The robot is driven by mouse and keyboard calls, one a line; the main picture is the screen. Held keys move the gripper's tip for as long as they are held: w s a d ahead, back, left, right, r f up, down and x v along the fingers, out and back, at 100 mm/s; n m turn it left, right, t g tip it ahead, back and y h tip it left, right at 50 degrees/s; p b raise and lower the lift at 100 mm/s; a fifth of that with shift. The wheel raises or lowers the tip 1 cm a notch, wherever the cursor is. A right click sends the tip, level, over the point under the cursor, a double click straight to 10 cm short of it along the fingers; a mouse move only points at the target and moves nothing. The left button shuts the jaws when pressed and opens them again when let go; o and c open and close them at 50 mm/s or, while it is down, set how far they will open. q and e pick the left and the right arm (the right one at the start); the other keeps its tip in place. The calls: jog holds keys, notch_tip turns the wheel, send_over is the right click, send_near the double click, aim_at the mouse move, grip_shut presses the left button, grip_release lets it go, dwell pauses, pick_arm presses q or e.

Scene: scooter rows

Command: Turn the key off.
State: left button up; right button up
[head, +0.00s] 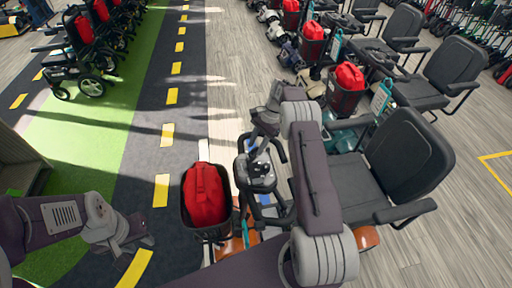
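An orange mobility scooter with a black seat (385,160) stands in front of me. Its steering console (258,184) and loop handlebar are at the middle of the head view. The key is too small or hidden to make out. My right arm arches over the scooter, and its gripper (259,160) points down at the console, close above or touching it; I cannot tell which. Its fingers are too small and dark to read. My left gripper (140,238) is at the lower left, away from the scooter, over the dark lane; its finger opening is unclear.
A black front basket holding a red bag (205,195) stands left of the console. More scooters with red bags (349,77) line up behind. Wheelchairs (88,70) stand at the upper left. The dark lane with yellow dashes (167,135) is clear.

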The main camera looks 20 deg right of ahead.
jog(key=v, duration=0.8)
jog(key=a+r+n, duration=0.2)
jog(key=a+r, duration=0.5)
jog(key=r, duration=0.3)
jog(key=s+a+r+n+h, duration=0.2)
jog(key=s+a+r, duration=0.1)
jog(key=s+a, duration=0.35)
jog(key=s+f+n+t+h, duration=0.1)
jog(key=s+f+n, duration=0.4)
jog(key=s, duration=0.4)
jog(key=s+d+f+n+h, duration=0.1)
jog(key=s+f+n, duration=0.4)
jog(key=s+f, duration=0.2)
jog(key=shift+s+d+t, duration=0.25)
jog(key=shift+s+t, duration=0.15)
jog(key=shift+s, duration=0.8)
